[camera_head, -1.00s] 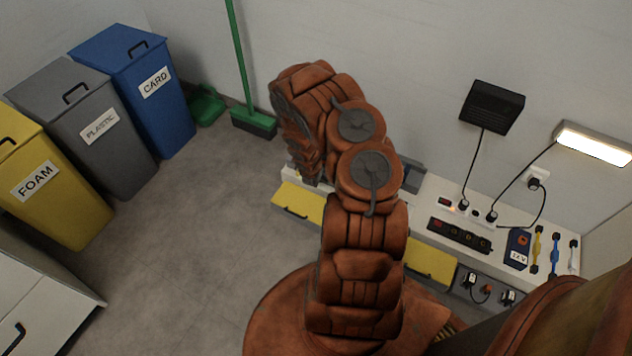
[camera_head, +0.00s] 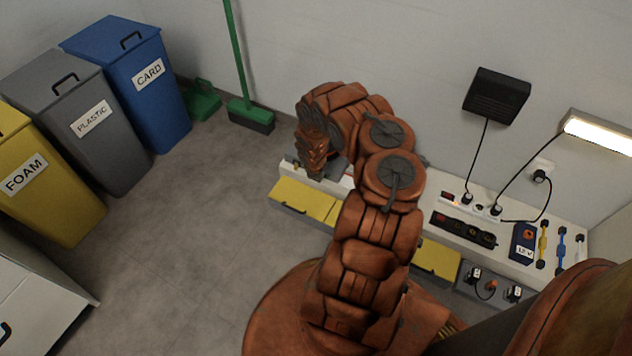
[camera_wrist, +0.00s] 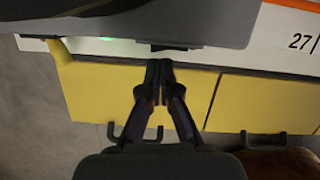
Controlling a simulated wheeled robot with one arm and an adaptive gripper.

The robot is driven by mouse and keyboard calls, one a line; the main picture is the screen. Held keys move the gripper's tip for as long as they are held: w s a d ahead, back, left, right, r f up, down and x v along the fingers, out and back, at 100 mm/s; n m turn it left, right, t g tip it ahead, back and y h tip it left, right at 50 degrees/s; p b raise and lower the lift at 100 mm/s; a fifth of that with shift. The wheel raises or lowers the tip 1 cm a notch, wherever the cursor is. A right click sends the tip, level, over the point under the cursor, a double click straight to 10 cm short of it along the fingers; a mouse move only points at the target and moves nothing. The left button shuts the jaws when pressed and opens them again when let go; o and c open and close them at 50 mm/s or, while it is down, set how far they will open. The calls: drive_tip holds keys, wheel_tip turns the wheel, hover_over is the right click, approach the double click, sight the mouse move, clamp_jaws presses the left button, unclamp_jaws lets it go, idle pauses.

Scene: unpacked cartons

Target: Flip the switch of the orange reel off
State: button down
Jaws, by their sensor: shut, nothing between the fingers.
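I cannot make out an orange reel or its switch in either view. My arm covers part of the white bench (camera_head: 575,275) in the head view. My gripper (camera_wrist: 159,68) is shut and empty in the wrist view, its fingertips together in front of a yellow drawer front (camera_wrist: 100,82), close to the bench's front edge. In the head view the end of my arm is over the bench's left end, and the fingertips are hidden. A small green light (camera_wrist: 106,39) shows left of the fingertips, beside a large dark grey body (camera_wrist: 130,22).
A white panel (camera_wrist: 285,45) with an orange edge and "27" lies at upper right in the wrist view. A black socket strip (camera_head: 463,229) and a blue box (camera_head: 524,243) stand on the bench's right part. Bins and a green broom (camera_head: 250,113) stand left; floor between is clear.

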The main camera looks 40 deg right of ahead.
drive_tip(key=shift+w+d, duration=0.1)
drive_tip(key=shift+d, duration=0.15)
drive_tip(key=shift+w+d, duration=0.1)
idle(0.3)
drive_tip(key=shift+w+d+m, duration=0.15)
drive_tip(key=shift+d+m, duration=0.1)
drive_tip(key=shift+m, duration=0.25)
drive_tip(key=shift+s+d+r, duration=0.1)
drive_tip(key=shift+s+d, duration=0.15)
drive_tip(key=shift+s, duration=0.65)
drive_tip(key=shift+s+a+b, duration=0.2)
drive_tip(key=shift+a+b, duration=0.1)
drive_tip(key=shift+a, duration=0.3)
drive_tip(key=a, duration=0.1)
drive_tip(key=s+a+b, duration=0.1)
drive_tip(key=shift+a, duration=0.4)
drive_tip(key=w+p+v, duration=0.1)
drive_tip(key=p+v, duration=0.3)
drive_tip(key=v, duration=0.5)
drive_tip(key=shift+s+a+r+p, duration=0.25)
drive_tip(key=shift+s+r+p, duration=0.15)
